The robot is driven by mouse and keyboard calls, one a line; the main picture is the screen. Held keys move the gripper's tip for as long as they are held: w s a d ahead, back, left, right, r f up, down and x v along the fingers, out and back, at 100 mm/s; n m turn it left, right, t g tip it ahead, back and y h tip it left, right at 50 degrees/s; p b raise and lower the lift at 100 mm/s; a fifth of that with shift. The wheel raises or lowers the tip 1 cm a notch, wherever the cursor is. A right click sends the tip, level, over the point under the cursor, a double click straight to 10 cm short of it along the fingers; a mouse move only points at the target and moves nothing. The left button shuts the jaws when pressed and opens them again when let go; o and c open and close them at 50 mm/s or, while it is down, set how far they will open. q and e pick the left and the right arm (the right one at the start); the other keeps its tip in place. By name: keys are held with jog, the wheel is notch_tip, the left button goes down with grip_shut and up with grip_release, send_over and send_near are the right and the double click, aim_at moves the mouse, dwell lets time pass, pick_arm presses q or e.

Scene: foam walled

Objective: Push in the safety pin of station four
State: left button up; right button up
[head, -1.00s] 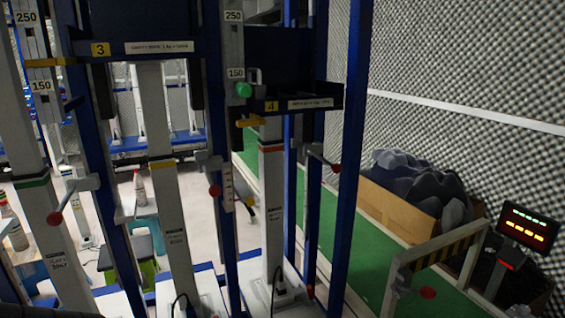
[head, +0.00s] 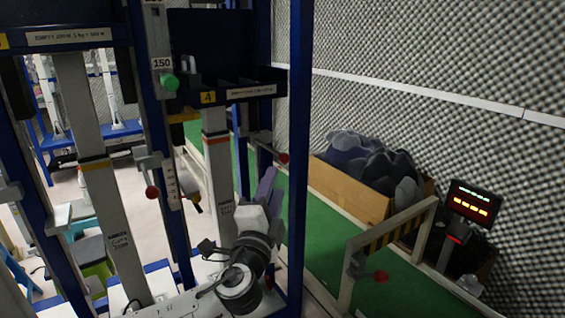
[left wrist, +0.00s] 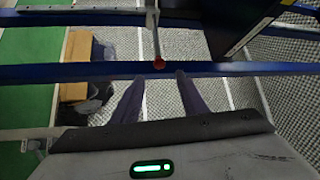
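Station four carries a yellow "4" label (head: 208,97) on its dark blue shelf (head: 262,84). A red ball knob (head: 283,158) on a thin rod sticks out to the right below that shelf; it also shows in the left wrist view (left wrist: 158,62). A green knob (head: 169,82) sits on the post left of the label. I cannot tell for sure which one is the safety pin. My left gripper (head: 268,183) is raised just below the red knob. In the left wrist view its fingers (left wrist: 158,77) are apart and empty, with the red knob ahead of the gap. My right gripper is out of view.
A blue upright (head: 299,150) stands close right of my left gripper. Another red ball knob (head: 152,192) is on the post to the left.

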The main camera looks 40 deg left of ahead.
aim_at(284, 161)
pick_arm(q)
jog(key=p+x, duration=0.1)
jog(key=x, duration=0.7)
jog(key=shift+w, duration=0.25)
jog(key=shift+w+a+r, duration=0.15)
jog(key=shift+w+a, duration=0.15)
jog(key=shift+w, duration=0.3)
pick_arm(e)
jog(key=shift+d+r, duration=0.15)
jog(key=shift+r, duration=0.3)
